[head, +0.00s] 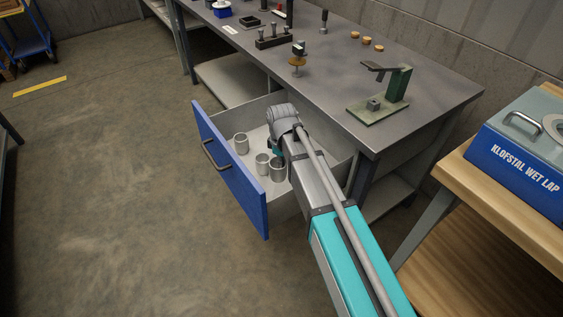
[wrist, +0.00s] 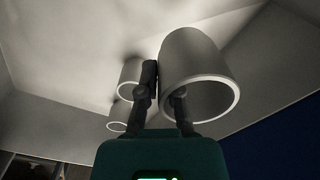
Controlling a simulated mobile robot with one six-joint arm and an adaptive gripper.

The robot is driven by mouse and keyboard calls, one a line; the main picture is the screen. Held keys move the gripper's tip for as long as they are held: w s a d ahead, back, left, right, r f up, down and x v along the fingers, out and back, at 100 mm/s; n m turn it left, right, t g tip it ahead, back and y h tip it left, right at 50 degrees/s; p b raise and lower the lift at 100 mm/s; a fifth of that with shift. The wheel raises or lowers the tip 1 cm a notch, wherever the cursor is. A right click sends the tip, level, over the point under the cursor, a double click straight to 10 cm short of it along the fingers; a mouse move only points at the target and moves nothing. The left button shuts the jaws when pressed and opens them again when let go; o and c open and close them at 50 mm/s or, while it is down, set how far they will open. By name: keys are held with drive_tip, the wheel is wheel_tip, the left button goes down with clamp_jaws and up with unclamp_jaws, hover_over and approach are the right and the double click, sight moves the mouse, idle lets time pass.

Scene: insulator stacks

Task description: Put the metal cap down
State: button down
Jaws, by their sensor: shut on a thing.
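Three grey metal caps, open end up, show in the blue-fronted drawer (head: 228,168) in the head view. My gripper (wrist: 165,95) is shut on the wall of the nearest metal cap (wrist: 195,62), one finger outside it and the other inside its mouth. This cap seems to be the one beside my arm in the head view (head: 278,170). It is inside the drawer, upright or nearly so; I cannot tell whether its base touches the floor. A second cap (head: 262,164) stands close to it and a third (head: 241,144) stands farther left. My fingertips are mostly hidden in the head view.
The drawer is pulled out from under the grey workbench (head: 340,65). On the bench are a green press (head: 395,88), a rack of dark pegs (head: 273,39) and several small tan discs. A wooden table (head: 500,205) with a blue machine is at right.

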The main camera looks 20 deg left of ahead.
idle(0.6)
wheel_tip(320, 180, up, 24)
drive_tip(key=p, duration=2.4)
wheel_tip(320, 180, up, 17)
drive_tip(key=p, duration=1.7)
drive_tip(key=shift+a, duration=0.1)
